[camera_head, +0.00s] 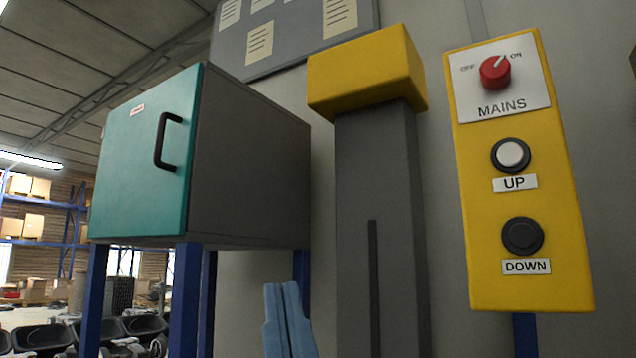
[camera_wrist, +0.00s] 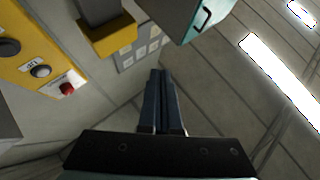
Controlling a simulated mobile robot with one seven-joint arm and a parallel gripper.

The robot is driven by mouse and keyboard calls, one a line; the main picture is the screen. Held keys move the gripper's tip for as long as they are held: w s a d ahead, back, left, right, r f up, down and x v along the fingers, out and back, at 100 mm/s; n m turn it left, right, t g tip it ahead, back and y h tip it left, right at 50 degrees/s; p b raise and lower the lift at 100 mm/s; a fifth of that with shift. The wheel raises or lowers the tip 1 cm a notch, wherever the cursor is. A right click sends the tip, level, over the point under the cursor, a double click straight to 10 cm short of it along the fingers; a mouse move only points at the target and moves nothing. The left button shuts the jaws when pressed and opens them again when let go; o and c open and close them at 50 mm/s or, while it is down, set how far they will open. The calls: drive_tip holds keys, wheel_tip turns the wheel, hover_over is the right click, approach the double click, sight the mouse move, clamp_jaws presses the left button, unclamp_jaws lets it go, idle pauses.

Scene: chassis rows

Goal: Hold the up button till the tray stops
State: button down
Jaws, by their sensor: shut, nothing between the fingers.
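The yellow control panel (camera_head: 524,200) is on the right in the head view. Its white UP button (camera_head: 512,154) sits above the black DOWN button (camera_head: 522,236). The red MAINS knob (camera_head: 495,72) at the top has its pointer toward ON. The UP button also shows at the left of the wrist view (camera_wrist: 41,71). My gripper (camera_head: 283,290) is shut and empty, low in the head view, left of the panel and apart from it. Its fingers point up in the wrist view (camera_wrist: 160,75). No tray can be made out in either view.
A grey column with a yellow cap (camera_head: 360,75) stands between my gripper and the panel. A teal-doored cabinet (camera_head: 150,155) on blue legs is at the left. A notice board (camera_head: 290,35) hangs behind. Shelves with boxes (camera_head: 30,225) are far left.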

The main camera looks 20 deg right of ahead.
sight(522, 149)
drive_tip(key=s+d+r+n+g+p, duration=0.1)
drive_tip(key=s+d+r+g+p, duration=0.1)
drive_tip(key=d+r+p, duration=0.5)
drive_tip(key=s+d+r+n+g+p, duration=0.2)
drive_tip(key=s+d+r+p, duration=0.2)
drive_tip(key=d+r+p, duration=0.3)
drive_tip(key=shift+s+d+n+g+h+p, duration=0.3)
drive_tip(key=shift+d+h+p, duration=0.1)
drive_tip(key=shift+d+p, duration=0.65)
drive_tip(key=shift+r, duration=0.1)
drive_tip(key=shift+w+d, duration=0.1)
drive_tip(key=shift+w+d, duration=1.4)
drive_tip(key=shift+d, duration=0.25)
drive_tip(key=shift+w+d, duration=1.4)
drive_tip(key=shift+d, duration=0.2)
drive_tip(key=shift+b, duration=0.3)
drive_tip(key=shift+w+d, duration=0.3)
drive_tip(key=shift+d, duration=0.05)
